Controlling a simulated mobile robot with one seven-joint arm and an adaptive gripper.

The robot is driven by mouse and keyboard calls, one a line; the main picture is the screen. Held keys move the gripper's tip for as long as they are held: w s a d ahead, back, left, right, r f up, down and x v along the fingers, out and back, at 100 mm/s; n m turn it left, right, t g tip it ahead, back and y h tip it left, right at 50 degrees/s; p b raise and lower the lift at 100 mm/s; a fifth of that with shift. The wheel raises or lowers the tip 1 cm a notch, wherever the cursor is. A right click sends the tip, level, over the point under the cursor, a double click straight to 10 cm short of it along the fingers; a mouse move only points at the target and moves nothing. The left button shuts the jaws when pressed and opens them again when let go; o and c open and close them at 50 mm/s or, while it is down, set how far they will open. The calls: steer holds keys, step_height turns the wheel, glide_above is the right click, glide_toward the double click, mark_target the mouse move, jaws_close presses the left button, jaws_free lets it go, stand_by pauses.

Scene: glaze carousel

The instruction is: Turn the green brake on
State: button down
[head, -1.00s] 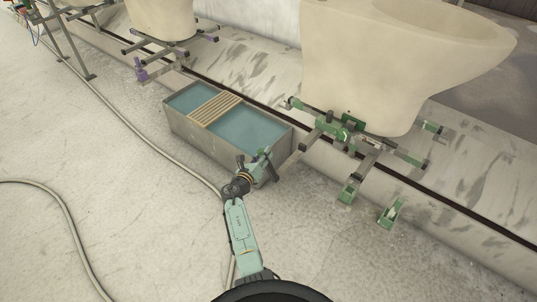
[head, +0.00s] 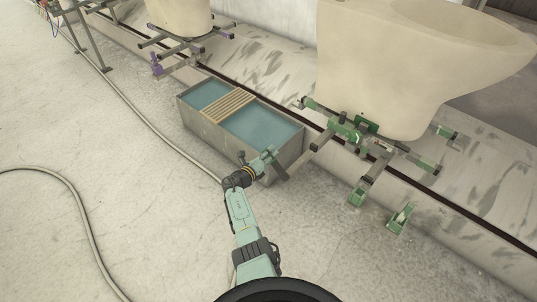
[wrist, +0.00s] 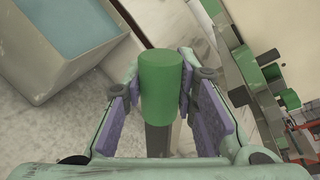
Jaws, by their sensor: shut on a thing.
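The green brake handle (wrist: 161,85) is a short green cylinder on a grey bar, seen in the wrist view. My gripper (wrist: 160,95) has its two purple-padded jaws around the handle, one on each side, and is shut on it. In the head view my gripper (head: 270,157) is at the near right corner of the water trough, beside a grey bar reaching toward the green-marked carriage (head: 345,128). The handle is mostly hidden there by the gripper. The carriage carries a large cream ceramic piece (head: 400,65).
The grey trough (head: 215,138) of blue water with a slatted board stands close left of my gripper. Green-ended supports (head: 398,219) stick out at the right. A purple-marked carriage (head: 190,45) stands farther back. A hose (head: 135,128) lies on open floor at left.

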steer(key=c, duration=1.3)
jaws_free()
steer(key=shift+f, duration=0.1)
steer(key=v, duration=1.2)
steer(key=shift+f, duration=0.1)
